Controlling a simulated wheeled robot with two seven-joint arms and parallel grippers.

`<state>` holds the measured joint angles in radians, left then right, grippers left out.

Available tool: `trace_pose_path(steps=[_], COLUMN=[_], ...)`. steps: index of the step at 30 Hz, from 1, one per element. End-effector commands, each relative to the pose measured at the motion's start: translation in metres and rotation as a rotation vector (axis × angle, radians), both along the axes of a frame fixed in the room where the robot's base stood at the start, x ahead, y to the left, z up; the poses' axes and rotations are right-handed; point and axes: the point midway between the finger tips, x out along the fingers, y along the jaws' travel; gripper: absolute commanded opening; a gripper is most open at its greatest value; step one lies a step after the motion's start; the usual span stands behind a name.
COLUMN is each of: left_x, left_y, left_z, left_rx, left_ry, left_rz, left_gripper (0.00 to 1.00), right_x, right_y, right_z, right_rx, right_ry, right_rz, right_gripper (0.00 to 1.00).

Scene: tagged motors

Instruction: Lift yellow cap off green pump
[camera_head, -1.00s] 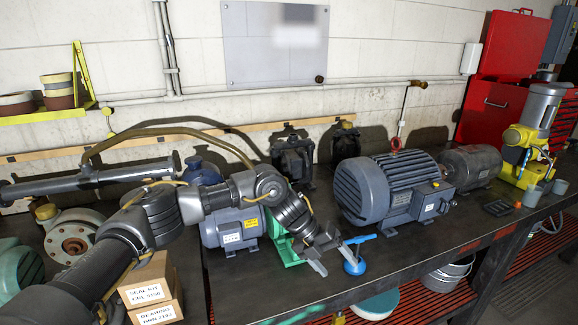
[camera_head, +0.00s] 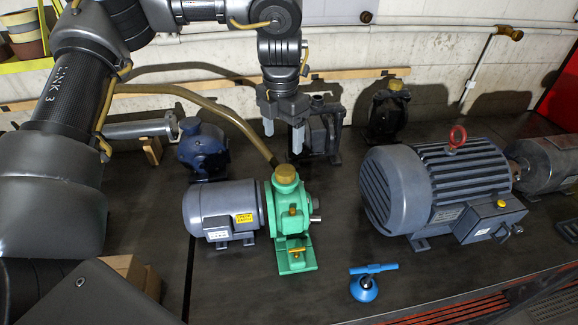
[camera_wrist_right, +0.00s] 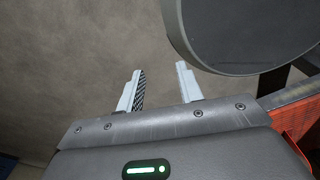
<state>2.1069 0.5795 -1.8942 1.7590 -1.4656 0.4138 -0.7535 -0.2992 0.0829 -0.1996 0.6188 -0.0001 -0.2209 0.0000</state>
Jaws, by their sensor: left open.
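The green pump (camera_head: 291,218) stands on the dark bench, joined to a grey motor (camera_head: 222,208) on its left. The yellow cap (camera_head: 285,174) sits on top of the pump. My left gripper (camera_head: 283,138) hangs with its fingers pointing down and apart, with nothing between them. In the head view its fingertips appear above the cap, clear of it; the exact height cannot be told. My right gripper (camera_wrist_right: 159,72) shows only in the right wrist view, with its fingers apart and empty.
A blue tool (camera_head: 365,284) stands right of the pump near the front edge. A large grey motor (camera_head: 440,190) is farther right. Dark pumps (camera_head: 325,130) stand behind. A dark round thing (camera_wrist_right: 250,35) is near the right gripper.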

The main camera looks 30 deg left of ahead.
Motion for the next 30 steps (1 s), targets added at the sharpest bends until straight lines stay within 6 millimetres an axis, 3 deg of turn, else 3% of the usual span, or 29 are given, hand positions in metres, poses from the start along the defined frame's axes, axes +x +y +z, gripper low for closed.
trace_pose_path(steps=[3,9,14,18,22,27,30], left_x=[0.010,0.017,0.018,0.016,0.013,0.014,0.014], left_y=[-0.002,-0.002,-0.002,-0.001,-0.001,-0.001,-0.001], left_z=[-0.024,-0.052,-0.057,-0.062,-0.080,-0.103,-0.108], left_rx=[-0.002,0.001,-0.001,0.002,0.001,0.000,0.000], left_ry=[0.017,0.022,0.020,0.022,0.025,0.021,0.020], left_rz=[0.000,0.000,0.001,0.001,0.000,0.001,0.001], left_gripper=[0.73,0.73,0.73,0.73,0.73,0.73,0.73], right_x=[-0.008,-0.026,0.005,0.025,0.013,-0.013,-0.013], right_y=[0.002,0.004,0.005,0.006,0.005,0.004,0.003], right_z=[0.004,0.010,0.010,0.023,0.040,0.045,0.045], right_rx=[0.003,0.004,0.006,0.009,0.007,0.004,0.004], right_ry=[0.010,0.034,-0.006,-0.034,-0.019,0.016,0.016], right_rz=[-0.001,-0.001,0.000,0.000,0.000,-0.001,-0.001], right_gripper=[0.36,0.36,0.36,0.36,0.36,0.36,0.36])
